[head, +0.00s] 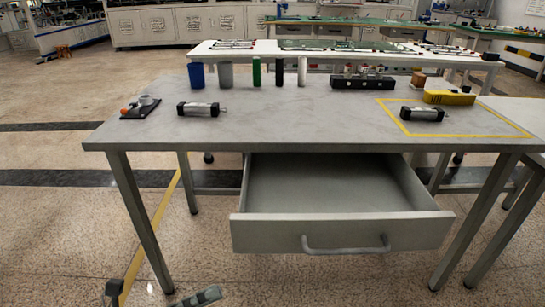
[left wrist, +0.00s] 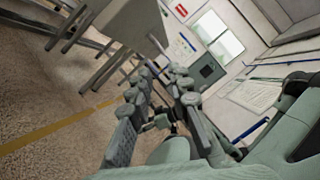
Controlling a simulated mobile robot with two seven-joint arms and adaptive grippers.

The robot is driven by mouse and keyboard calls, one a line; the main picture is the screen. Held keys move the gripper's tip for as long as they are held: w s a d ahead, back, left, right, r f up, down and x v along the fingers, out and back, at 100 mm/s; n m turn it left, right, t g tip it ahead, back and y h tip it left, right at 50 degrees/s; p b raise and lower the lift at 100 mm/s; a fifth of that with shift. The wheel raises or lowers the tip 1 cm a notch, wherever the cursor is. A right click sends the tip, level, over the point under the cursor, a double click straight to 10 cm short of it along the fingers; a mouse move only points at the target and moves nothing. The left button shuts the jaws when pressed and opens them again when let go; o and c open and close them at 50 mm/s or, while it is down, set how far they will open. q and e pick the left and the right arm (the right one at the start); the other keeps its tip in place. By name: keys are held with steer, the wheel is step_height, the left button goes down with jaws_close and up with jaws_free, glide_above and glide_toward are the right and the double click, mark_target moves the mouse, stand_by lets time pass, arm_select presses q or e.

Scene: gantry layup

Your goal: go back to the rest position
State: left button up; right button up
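My left gripper (head: 157,293) shows only in part at the bottom left edge of the head view, low in front of the table. In the left wrist view its two fingers (left wrist: 163,82) stand apart with nothing between them, so it is open and empty. Most of the left arm is out of the head view. My right gripper is in neither view.
A grey table (head: 300,128) has its empty drawer (head: 340,225) pulled out toward me. On top are two black-and-silver cylinders (head: 201,109) (head: 423,114), a blue cup (head: 196,76), a yellow tool (head: 449,97) and a black-based device (head: 141,107). The floor in front is clear.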

arm_select(q)
steer(key=w+a+f+n+t+y, duration=0.35)
steer(key=w+n+t+y, duration=0.35)
steer(key=n, duration=0.4)
steer(key=w+a+f+n+g+y, duration=0.25)
steer(key=a+f+n+y, duration=0.55)
steer(key=n, duration=0.4)
steer(key=s+a+f+n+g+y, duration=0.3)
steer(key=s+f+n+g, duration=0.6)
steer(key=s, duration=0.7)
step_height(320, 180, down, 5)
steer(key=n+y, duration=0.1)
steer(key=n, duration=0.2)
steer(key=shift+a+g+y, duration=0.15)
steer(key=shift+g+y, duration=0.2)
steer(key=shift+y, duration=0.05)
steer(key=shift+s+r, duration=0.1)
